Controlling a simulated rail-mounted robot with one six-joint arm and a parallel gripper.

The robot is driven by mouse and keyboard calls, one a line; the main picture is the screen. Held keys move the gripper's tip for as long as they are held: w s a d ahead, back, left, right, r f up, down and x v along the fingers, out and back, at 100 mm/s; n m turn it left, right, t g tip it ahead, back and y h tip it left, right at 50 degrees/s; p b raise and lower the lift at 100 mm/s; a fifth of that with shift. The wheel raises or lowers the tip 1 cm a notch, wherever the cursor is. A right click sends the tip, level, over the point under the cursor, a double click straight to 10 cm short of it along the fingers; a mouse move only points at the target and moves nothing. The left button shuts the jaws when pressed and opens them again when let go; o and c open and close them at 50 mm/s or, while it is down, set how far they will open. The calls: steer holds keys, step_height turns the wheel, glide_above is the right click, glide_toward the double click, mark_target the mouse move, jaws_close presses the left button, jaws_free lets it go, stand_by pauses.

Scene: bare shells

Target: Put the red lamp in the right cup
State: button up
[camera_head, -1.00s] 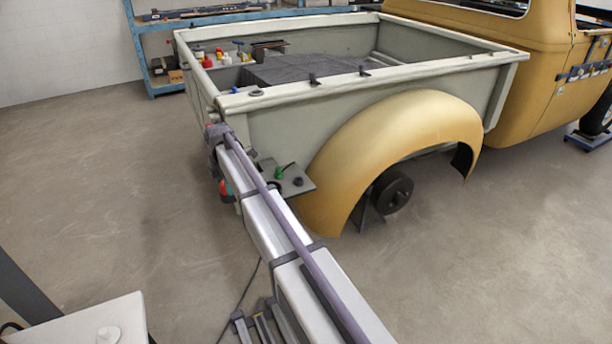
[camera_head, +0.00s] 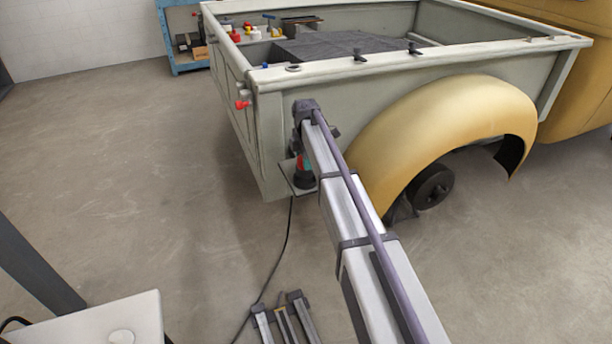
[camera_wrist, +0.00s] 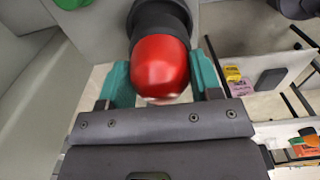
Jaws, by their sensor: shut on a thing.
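The red lamp (camera_wrist: 160,66) shows in the wrist view as a red dome with a black collar above it. My gripper (camera_wrist: 162,90) is shut on it, with a teal finger on each side. In the head view my gripper (camera_head: 303,161) hangs below my arm's end, just outside the truck bed's rear corner. My arm hides much of the plate; the right cup cannot be made out.
A red knob-like thing (camera_head: 243,104) sticks out from the truck bed's side (camera_head: 253,150). A yellow fender (camera_head: 430,125) curves close to the right of my arm. A green thing (camera_wrist: 72,4) shows at the wrist view's top edge. The floor (camera_head: 130,180) left of the truck is clear.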

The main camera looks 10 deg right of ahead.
step_height(320, 180, down, 4)
steer(key=b, duration=0.3)
steer(key=shift+b, duration=0.35)
steer(key=shift+r, duration=0.3)
steer(key=shift+c, duration=0.4)
steer(key=shift+f, duration=0.15)
steer(key=o, duration=1.1)
